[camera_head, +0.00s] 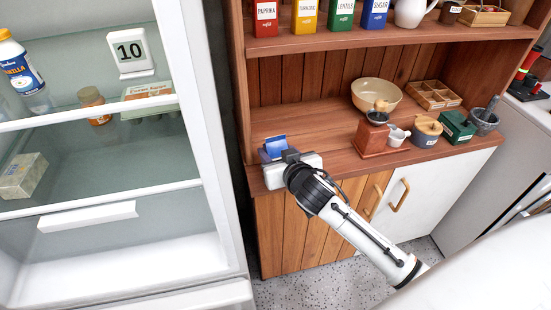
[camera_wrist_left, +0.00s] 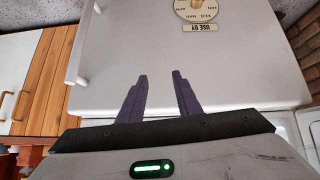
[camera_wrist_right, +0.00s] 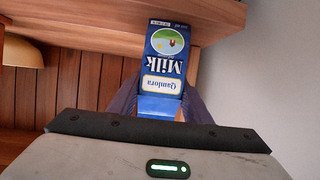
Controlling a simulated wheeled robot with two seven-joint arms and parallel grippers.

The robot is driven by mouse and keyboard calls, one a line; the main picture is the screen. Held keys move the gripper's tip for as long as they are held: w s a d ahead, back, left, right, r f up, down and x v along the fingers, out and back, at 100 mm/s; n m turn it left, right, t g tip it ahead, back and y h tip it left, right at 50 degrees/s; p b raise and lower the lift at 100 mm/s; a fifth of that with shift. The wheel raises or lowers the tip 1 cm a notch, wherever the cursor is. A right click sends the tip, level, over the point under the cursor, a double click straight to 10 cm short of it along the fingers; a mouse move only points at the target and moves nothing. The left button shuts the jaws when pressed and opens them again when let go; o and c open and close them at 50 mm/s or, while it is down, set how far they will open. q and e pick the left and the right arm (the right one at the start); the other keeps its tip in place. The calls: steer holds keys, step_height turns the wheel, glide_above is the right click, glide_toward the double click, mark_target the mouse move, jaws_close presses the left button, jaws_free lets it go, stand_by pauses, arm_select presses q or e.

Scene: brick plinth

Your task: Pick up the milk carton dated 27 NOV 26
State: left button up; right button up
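A blue and white milk carton (camera_wrist_right: 164,65) shows upside down in the right wrist view, its base by the wooden counter. The print near its base is too small to read. My right gripper (camera_head: 286,158) is at the left front of the counter in the head view, with the carton's blue top (camera_head: 275,144) just beyond it. Its dark fingers (camera_wrist_right: 160,92) lie along both sides of the carton; whether they press on it is unclear. My left gripper (camera_wrist_left: 160,76) is open and empty over a white surface in the left wrist view, outside the head view.
An open fridge (camera_head: 105,215) stands left, with a "10" sign (camera_head: 131,52), a vanilla bottle (camera_head: 20,70) and an egg carton (camera_head: 150,92). The counter (camera_head: 300,130) holds a bowl (camera_head: 376,97), a grinder (camera_head: 374,135) and small pots. A "USE BY" dial (camera_wrist_left: 197,8) shows in the left wrist view.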

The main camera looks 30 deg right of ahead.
steer(key=c, duration=0.3)
steer(key=shift+r, duration=0.1)
